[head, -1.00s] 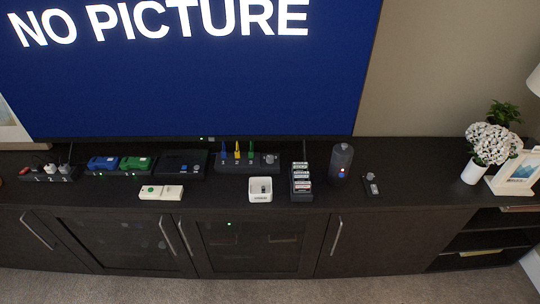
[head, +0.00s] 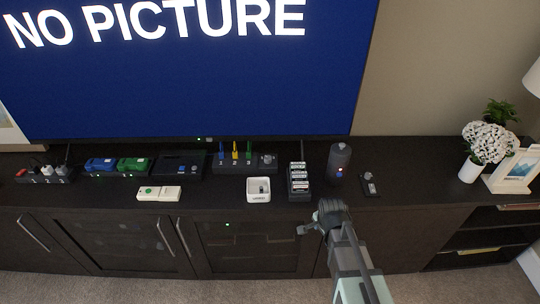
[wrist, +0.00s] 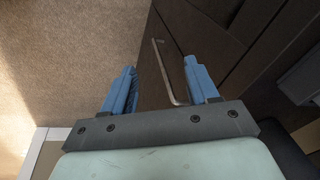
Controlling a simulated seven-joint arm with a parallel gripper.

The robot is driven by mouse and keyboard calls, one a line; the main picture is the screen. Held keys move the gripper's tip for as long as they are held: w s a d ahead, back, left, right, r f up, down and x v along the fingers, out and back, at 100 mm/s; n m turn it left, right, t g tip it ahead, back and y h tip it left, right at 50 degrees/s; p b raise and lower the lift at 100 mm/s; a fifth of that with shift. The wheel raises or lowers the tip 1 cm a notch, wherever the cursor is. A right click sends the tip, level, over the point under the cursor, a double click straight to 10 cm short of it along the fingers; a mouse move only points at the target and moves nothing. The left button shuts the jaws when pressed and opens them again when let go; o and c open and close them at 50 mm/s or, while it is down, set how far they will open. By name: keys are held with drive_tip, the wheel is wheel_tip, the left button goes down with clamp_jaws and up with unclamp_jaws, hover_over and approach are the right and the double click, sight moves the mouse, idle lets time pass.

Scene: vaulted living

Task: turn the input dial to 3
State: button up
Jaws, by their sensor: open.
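The input box (head: 235,168) is a dark switch box on the cabinet top below the screen, with blue, yellow and green plugs standing behind the labels 1, 2 and 3. A grey round dial (head: 267,160) sits at its right end; its pointer is too small to read. The screen (head: 190,60) shows "NO PICTURE" on blue. My gripper (head: 330,210) is in front of the cabinet's top edge, right of and nearer than the dial, and apart from it. In the wrist view its two blue fingers (wrist: 160,90) are spread with nothing between them.
A white cradle (head: 259,196), a dark rack of cases (head: 299,190) and a dark cylinder (head: 339,163) stand near the dial. A white remote (head: 158,193) lies to the left. A flower vase (head: 470,171) stands at right. A door handle (wrist: 170,72) shows in the wrist view.

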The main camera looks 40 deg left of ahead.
drive_tip(key=s+a+r+n+y, duration=0.1)
drive_tip(key=a+r+n, duration=0.3)
drive_tip(key=a, duration=0.6)
drive_tip(key=s+a+r+n+y, duration=0.1)
drive_tip(key=a+r+n, duration=0.2)
drive_tip(key=a+r, duration=0.55)
drive_tip(key=s+a+r+n+y, duration=0.1)
drive_tip(key=s+a+r+n, duration=0.15)
drive_tip(key=a, duration=0.95)
drive_tip(key=n+g+h, duration=0.2)
drive_tip(key=n+h, duration=0.2)
drive_tip(key=n, duration=1.5)
approach(268, 157)
wheel_tip(268, 157, down, 8)
drive_tip(key=shift+a+f, duration=0.1)
drive_tip(key=shift+f, duration=0.15)
drive_tip(key=shift+m, duration=0.25)
drive_tip(key=c, duration=1)
